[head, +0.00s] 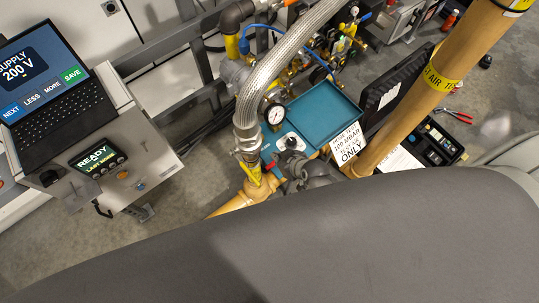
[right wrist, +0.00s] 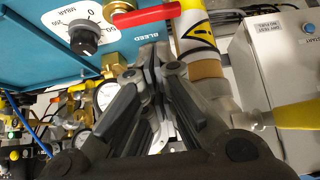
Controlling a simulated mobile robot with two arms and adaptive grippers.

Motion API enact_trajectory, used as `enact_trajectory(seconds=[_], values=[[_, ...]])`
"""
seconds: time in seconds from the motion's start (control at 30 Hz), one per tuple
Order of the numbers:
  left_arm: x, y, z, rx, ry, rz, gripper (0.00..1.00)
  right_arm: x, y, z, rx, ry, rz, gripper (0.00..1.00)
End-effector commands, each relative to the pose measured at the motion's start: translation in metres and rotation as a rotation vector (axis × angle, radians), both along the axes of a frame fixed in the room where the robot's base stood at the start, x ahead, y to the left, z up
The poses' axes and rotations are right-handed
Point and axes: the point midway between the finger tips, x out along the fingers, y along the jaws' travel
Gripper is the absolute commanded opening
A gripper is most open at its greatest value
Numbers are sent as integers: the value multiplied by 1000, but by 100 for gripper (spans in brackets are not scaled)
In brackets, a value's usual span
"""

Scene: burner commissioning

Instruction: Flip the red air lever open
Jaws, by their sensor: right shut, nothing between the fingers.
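A red lever (right wrist: 145,14) shows at the top of the right wrist view, lying nearly level across a brass fitting (right wrist: 122,40) beside the word BLEED on a blue panel. I cannot tell for certain whether it is the air lever. My right gripper (right wrist: 150,62) is shut and empty. Its fingertips are just below the lever in that picture, and I cannot tell whether they touch it. In the head view my right gripper (head: 303,172) is partly hidden behind a large grey shape, near the blue box (head: 325,112). My left gripper is not in view.
A striped yellow and white pipe (right wrist: 196,40) and a grey start box (right wrist: 280,55) stand close right of the gripper. A braided hose (head: 275,75), a gauge (head: 275,115) and a thick tan pipe (head: 430,90) crowd the area. A console (head: 120,150) stands left.

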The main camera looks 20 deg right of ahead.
Motion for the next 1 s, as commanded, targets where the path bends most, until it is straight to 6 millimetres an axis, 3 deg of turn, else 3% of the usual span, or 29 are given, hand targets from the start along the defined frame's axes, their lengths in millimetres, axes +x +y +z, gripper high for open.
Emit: enact_trajectory(seconds=[0.43,1.0], values=[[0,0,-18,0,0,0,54,39,14,-53,2,1,-1,0],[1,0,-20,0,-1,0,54,47,17,-62,0,0,0,0]])
